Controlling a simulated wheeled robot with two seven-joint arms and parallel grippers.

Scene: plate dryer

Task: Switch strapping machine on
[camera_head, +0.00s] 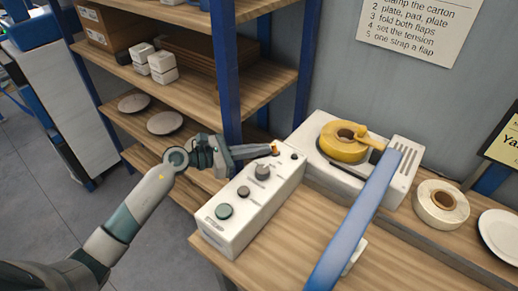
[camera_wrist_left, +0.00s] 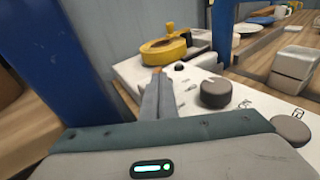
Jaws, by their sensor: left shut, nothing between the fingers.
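A white control box (camera_head: 235,229) stands on the wooden bench. Its top has a large grey knob (camera_head: 262,171), a round grey-green button (camera_head: 224,211), a smaller dark button (camera_head: 243,191) and a small dark part near its far end (camera_head: 294,156). My left gripper (camera_head: 272,150) is shut and empty, its fingertips over the far left end of the box. A small orange spot shows at the tips; I cannot tell whether they touch it. In the left wrist view, the shut fingers (camera_wrist_left: 158,76) point past the knob (camera_wrist_left: 215,92). My right gripper is not in view.
A white machine (camera_head: 401,171) with a yellow tape roll (camera_head: 341,143) stands behind the box. A blue bar (camera_head: 360,215) crosses the bench to the right. A blue shelf post (camera_head: 226,75) rises close to my left gripper. A white roll (camera_head: 441,203) lies farther right.

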